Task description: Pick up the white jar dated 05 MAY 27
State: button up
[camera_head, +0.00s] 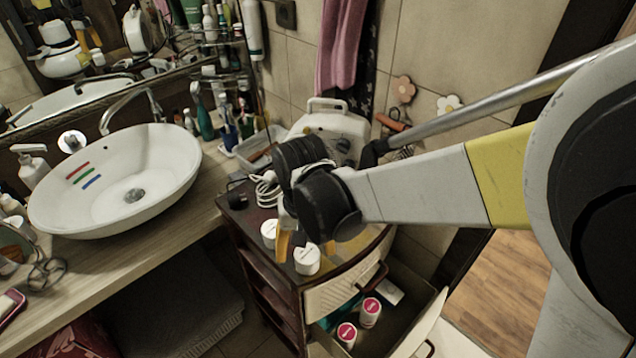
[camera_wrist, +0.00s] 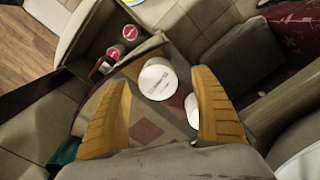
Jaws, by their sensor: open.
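Two white jars stand on top of the small dark wood cabinet. The nearer jar (camera_head: 307,260) is at the cabinet's front edge; the other jar (camera_head: 269,232) is behind it to the left. My gripper (camera_head: 291,243) is open above the cabinet top, close to both jars. In the wrist view, one jar (camera_wrist: 157,79) appears between the spread yellow fingers, beyond their tips, with small dark print on its lid, too small to read. The second jar (camera_wrist: 192,110) is partly hidden by the right finger. I cannot tell which jar bears 05 MAY 27.
An open drawer (camera_head: 408,318) below holds two white containers with pink lids (camera_head: 370,312). A coiled white cable (camera_head: 266,190) and a white appliance (camera_head: 332,128) are behind my gripper. A white basin (camera_head: 120,190) stands on the counter at left.

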aim_at(307, 253)
jog(key=f+b, duration=0.1)
jog(key=f, duration=0.1)
jog(key=f+b, duration=0.1)
jog(key=f, duration=0.2)
jog(key=shift+w+d, duration=0.1)
jog(key=shift+w, duration=0.1)
jog(key=shift+c, duration=0.2)
jog(key=c, duration=1.3)
jog(key=shift+o, duration=0.2)
jog(key=shift+r, duration=0.15)
